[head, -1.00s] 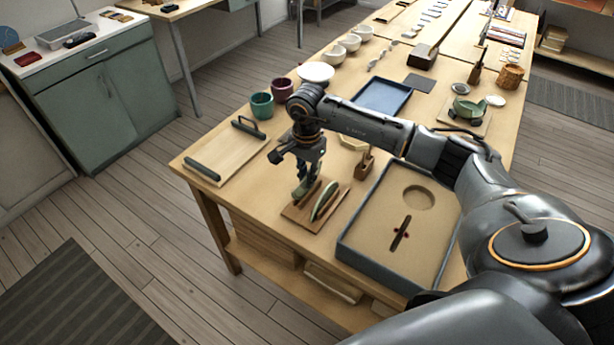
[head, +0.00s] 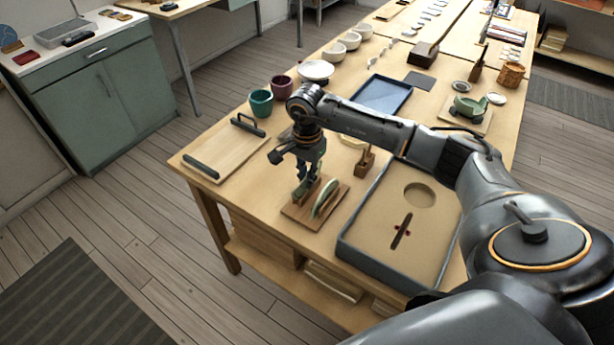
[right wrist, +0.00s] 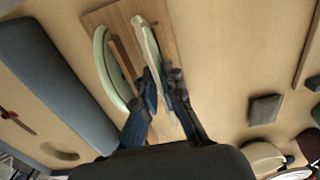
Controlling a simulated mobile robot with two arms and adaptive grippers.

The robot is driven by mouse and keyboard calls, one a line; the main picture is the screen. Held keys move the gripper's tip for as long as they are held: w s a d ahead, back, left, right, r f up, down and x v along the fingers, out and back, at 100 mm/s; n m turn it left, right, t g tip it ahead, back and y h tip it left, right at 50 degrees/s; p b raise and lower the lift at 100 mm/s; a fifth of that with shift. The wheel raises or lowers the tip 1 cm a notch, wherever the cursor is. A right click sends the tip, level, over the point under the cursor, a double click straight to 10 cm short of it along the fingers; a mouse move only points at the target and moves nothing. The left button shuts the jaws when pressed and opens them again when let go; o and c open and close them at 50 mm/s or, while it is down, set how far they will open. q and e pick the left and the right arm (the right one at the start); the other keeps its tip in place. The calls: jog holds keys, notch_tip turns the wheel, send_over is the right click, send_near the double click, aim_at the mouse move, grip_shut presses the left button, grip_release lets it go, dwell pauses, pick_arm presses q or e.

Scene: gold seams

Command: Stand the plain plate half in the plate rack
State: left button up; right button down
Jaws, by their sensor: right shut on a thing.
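The wooden plate rack (head: 298,217) lies on the near part of the workbench; it also shows in the right wrist view (right wrist: 97,18). One pale green plate half (head: 327,198) stands on edge in it, and shows at left in the right wrist view (right wrist: 104,68). My right gripper (head: 301,190) points down over the rack's left part. In the right wrist view its fingers (right wrist: 160,85) are shut on a second pale plate half (right wrist: 145,40), which stands upright beside the first, apart from it. Whether it touches the rack's bottom is hidden. My left gripper is not in view.
A blue-rimmed tray (head: 350,250) with a sand-coloured bed is just right of the rack. A wooden board with dark handles (head: 222,152) lies to the left. A small wooden block (head: 365,163), teal cup (head: 261,102) and blue tray (head: 382,93) are behind.

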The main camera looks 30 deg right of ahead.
jog(key=shift+f+b, duration=0.25)
jog(key=shift+b, duration=0.05)
dwell(0.5)
jog(key=c, duration=0.9)
grip_release()
jog(key=shift+r, duration=0.15)
jog(key=shift+r+p, duration=1.75)
jog(key=shift+r, duration=1.15)
